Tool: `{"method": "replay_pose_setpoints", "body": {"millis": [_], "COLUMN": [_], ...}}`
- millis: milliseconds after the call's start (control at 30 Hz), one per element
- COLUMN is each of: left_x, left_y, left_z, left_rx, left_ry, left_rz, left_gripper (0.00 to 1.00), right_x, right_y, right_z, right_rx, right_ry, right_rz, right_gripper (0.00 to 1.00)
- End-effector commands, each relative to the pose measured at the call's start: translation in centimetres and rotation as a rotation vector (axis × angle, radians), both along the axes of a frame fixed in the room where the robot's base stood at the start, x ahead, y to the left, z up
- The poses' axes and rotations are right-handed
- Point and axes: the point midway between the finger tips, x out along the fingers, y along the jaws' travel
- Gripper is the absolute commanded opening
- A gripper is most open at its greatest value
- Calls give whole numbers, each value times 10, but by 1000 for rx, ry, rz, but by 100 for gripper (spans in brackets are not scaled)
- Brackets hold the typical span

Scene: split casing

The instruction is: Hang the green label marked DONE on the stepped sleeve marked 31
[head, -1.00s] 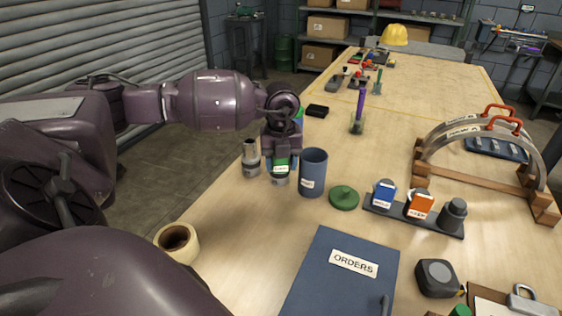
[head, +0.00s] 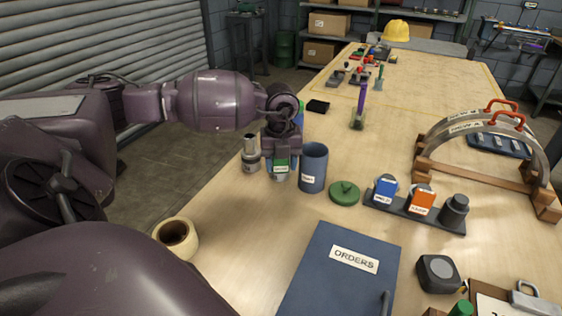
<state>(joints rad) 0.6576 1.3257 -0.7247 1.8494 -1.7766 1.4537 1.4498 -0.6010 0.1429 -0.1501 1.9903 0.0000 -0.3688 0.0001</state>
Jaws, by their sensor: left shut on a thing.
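The green label (head: 281,164) with a white strip hangs below my left gripper (head: 281,153); its writing is too small to read. My left gripper is shut on it, fingers mostly hidden behind the label and the wrist. A grey metal sleeve (head: 279,177) shows just under and behind the label; whether the label touches it or is around it cannot be told. A second stepped grey sleeve (head: 251,157) stands upright just to the left. I cannot read the number 31 on either sleeve. My right gripper is out of view.
A blue cup (head: 313,167) stands close right of the gripper, then a green lid (head: 344,193). A rack (head: 412,212) holds posts with blue and orange labels. An ORDERS folder (head: 340,275) and tape roll (head: 176,238) lie nearer.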

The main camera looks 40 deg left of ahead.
Motion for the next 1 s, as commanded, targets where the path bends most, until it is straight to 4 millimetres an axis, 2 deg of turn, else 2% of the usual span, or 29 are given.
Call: {"method": "replay_pose_setpoints", "body": {"millis": [33,367,400,567,833,1000], "left_x": [-2,-4,-4,-4,-5,-5], "left_y": [0,0,0,-1,-1,-1], "left_z": [-6,-12,-12,-14,-14,-6], "left_rx": [0,1,1,1,-1,-2], "left_ry": [8,16,17,20,21,20], "left_rz": [0,-1,-1,-1,-2,-2], "left_gripper": [25,25,56,81,81,81], "right_x": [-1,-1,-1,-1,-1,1], "right_y": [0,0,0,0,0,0], "right_z": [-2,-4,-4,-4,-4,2], "right_rx": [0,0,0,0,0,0], "right_ry": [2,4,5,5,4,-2], "right_rz": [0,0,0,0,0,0], "right_gripper": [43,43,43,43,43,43]}}
